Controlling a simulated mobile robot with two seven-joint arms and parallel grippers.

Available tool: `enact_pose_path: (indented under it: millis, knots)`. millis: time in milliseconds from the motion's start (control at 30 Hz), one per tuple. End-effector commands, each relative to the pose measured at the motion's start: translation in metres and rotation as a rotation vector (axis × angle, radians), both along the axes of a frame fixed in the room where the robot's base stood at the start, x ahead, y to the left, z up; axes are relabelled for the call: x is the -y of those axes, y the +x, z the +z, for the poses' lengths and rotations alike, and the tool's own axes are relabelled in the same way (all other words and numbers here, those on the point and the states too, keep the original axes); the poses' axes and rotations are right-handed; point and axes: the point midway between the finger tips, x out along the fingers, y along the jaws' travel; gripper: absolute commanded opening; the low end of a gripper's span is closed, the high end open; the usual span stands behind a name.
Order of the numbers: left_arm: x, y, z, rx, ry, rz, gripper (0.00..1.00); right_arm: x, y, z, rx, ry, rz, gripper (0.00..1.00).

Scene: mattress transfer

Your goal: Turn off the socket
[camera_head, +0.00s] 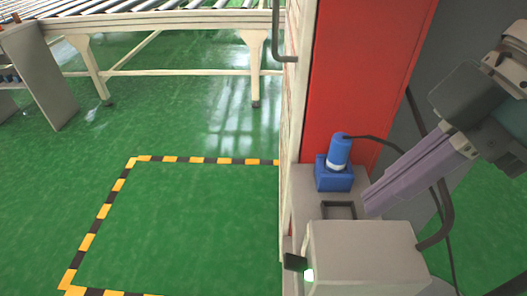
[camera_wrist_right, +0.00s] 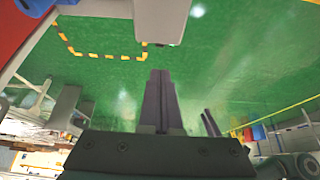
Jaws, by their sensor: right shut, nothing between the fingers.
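A blue socket (camera_head: 333,178) with a blue cylindrical plug (camera_head: 339,152) upright in it stands on a beige ledge in front of a red panel. A white ring shows at the plug's base, and a dark cable leaves its top to the right. A blue piece (camera_wrist_right: 34,6) at the top left of the right wrist view appears to be the socket. My right gripper (camera_head: 372,203) comes in from the right, shut and empty, its tips to the right of and below the socket, apart from it. Its closed fingers (camera_wrist_right: 161,76) also show in the wrist view. My left gripper is not in view. No switch is clearly visible.
A beige box (camera_head: 365,255) stands in front of the ledge, close below my right fingertips. The red panel (camera_head: 360,75) rises behind the socket. A roller conveyor (camera_head: 160,22) is at the back left. Green floor with yellow-black tape (camera_head: 200,160) is clear.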

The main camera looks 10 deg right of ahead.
Motion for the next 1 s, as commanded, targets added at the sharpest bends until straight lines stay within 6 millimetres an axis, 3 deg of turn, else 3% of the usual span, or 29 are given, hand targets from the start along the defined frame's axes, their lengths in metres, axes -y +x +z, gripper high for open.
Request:
enact_pose_path:
  millis: [267, 433, 1000]
  knots:
    - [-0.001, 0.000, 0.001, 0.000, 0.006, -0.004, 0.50, 0.000, 0.000, 0.000, 0.000, 0.000, 0.000, 0.00]
    - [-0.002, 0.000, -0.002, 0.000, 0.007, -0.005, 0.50, -0.005, 0.001, -0.010, -0.001, 0.001, 0.001, 0.00]
    - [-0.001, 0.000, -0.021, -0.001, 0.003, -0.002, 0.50, -0.055, 0.015, -0.106, -0.001, 0.001, 0.001, 0.00]
